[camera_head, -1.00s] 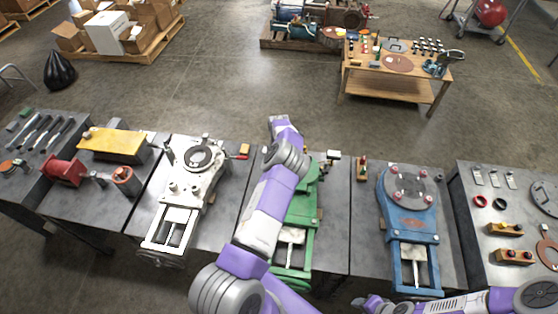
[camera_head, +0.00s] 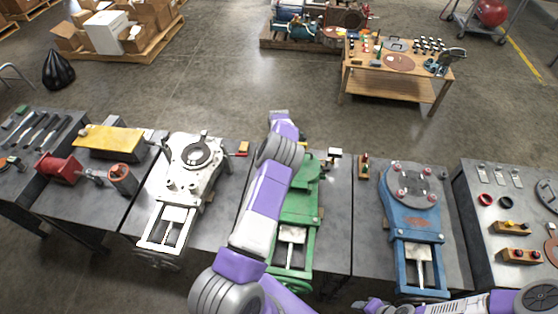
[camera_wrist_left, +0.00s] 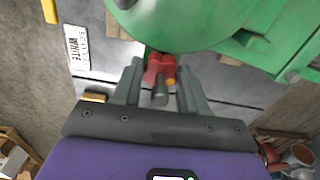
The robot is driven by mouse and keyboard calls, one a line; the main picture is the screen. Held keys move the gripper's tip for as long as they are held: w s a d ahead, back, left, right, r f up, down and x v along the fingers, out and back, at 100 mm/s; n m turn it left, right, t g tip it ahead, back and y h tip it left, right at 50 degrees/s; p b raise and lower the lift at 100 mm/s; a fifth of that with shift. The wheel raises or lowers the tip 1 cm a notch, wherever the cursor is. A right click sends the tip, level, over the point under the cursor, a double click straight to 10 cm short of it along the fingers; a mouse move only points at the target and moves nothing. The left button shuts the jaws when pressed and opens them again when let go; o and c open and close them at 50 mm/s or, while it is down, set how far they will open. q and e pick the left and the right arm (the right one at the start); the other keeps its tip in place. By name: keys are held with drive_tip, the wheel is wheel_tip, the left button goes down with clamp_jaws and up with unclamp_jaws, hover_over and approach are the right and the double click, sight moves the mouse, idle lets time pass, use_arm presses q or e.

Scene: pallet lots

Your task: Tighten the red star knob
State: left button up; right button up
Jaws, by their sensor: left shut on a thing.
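The red star knob (camera_wrist_left: 160,68) shows in the left wrist view, just below the rounded edge of the green machine (camera_wrist_left: 190,22). It has red lobes and a grey round post in front of it. My left gripper (camera_wrist_left: 159,72) has one finger on each side of the knob and is shut on it. In the head view the green machine (camera_head: 301,205) stands on the middle bench, partly behind my left arm. The left fingers and the knob are hidden there by my arm. My right arm crosses the bottom right of the head view; its gripper is not visible.
A white machine (camera_head: 182,190) stands left of the green one and a blue machine (camera_head: 415,215) stands right. A yellow-topped block (camera_head: 112,140) and red vise (camera_head: 60,168) are farther left. Bare benchtop (camera_head: 340,215) separates the green and blue machines.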

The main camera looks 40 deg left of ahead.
use_arm(q)
drive_tip(key=shift+m+b, duration=0.55)
drive_tip(key=shift+m, duration=0.65)
drive_tip(key=o, duration=1.1)
drive_tip(key=shift+c, duration=0.2)
wheel_tip(320, 180, up, 8)
drive_tip(key=shift+f+p, duration=0.15)
drive_tip(key=shift+p, duration=0.35)
drive_tip(key=shift+f, duration=0.1)
